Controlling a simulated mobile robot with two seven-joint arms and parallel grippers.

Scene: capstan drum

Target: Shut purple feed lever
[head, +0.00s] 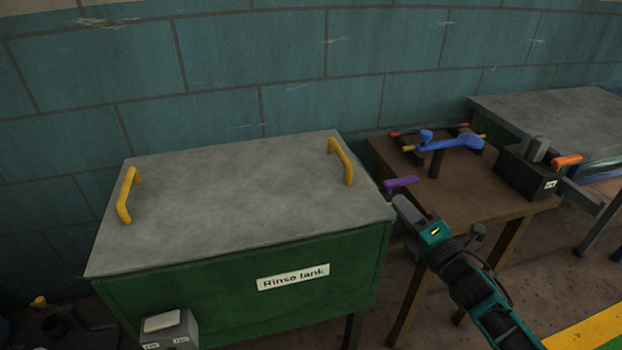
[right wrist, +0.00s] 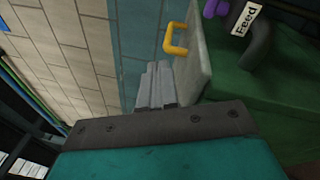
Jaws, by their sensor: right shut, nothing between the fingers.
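The purple feed lever (head: 402,182) sticks out beside the right edge of the green rinse tank, its lower part hidden behind my right gripper. In the right wrist view, its purple end (right wrist: 215,8) shows at the top edge, next to a white "Feed" label (right wrist: 246,19) on a dark curved pipe. My right gripper (head: 400,203) is shut and empty, just below and in front of the lever in the head view. In the right wrist view, its closed fingers (right wrist: 156,86) point toward the wall, with the lever off to the right. I cannot tell whether they touch. My left gripper is not in view.
The rinse tank (head: 240,297) has a grey lid (head: 240,200) with two yellow handles (head: 125,195). A grey switch box (head: 170,328) is at its front. A brown table (head: 470,198) holds a blue crank (head: 455,142) and a black box (head: 527,173) with an orange handle (head: 566,160).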

